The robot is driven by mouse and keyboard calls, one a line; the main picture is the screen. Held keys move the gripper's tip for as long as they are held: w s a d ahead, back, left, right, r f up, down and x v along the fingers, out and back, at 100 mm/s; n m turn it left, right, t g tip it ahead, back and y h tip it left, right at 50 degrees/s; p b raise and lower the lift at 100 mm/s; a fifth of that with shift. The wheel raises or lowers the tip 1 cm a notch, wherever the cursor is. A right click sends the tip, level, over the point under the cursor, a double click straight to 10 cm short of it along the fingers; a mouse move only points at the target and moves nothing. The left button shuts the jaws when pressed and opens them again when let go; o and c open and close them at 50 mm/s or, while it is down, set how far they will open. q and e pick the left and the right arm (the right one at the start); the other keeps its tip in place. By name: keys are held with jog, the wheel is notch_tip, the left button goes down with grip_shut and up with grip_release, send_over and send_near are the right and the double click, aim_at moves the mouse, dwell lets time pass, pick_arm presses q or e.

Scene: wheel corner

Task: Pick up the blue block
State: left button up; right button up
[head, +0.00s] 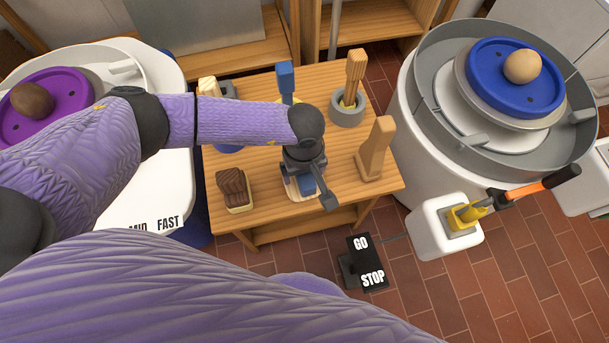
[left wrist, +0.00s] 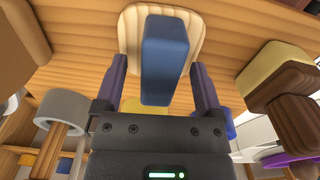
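The blue block (left wrist: 165,60) is an upright-looking bar on a cream pad (left wrist: 133,38) on the wooden table (head: 230,168). In the head view the blue block (head: 318,174) is mostly hidden by my left gripper (head: 309,188), which is over it from above. In the left wrist view the gripper's two dark fingers stand on either side of the block. A gap shows at the left finger and a thin one at the right, so the gripper is open around it. My right gripper is not in view.
A brown block on a pale base (head: 233,190) stands left of the gripper and a wooden tool (head: 376,150) stands right. A grey ring holder (head: 347,110) and a blue-ended tool (head: 286,80) are behind. A pottery wheel (head: 440,90) is at right.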

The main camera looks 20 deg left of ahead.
pick_arm(q)
grip_shut()
notch_tip(320, 180, up, 10)
jog(key=p, duration=0.5)
jog(key=shift+r+p, duration=0.1)
jog(key=shift+p, duration=0.25)
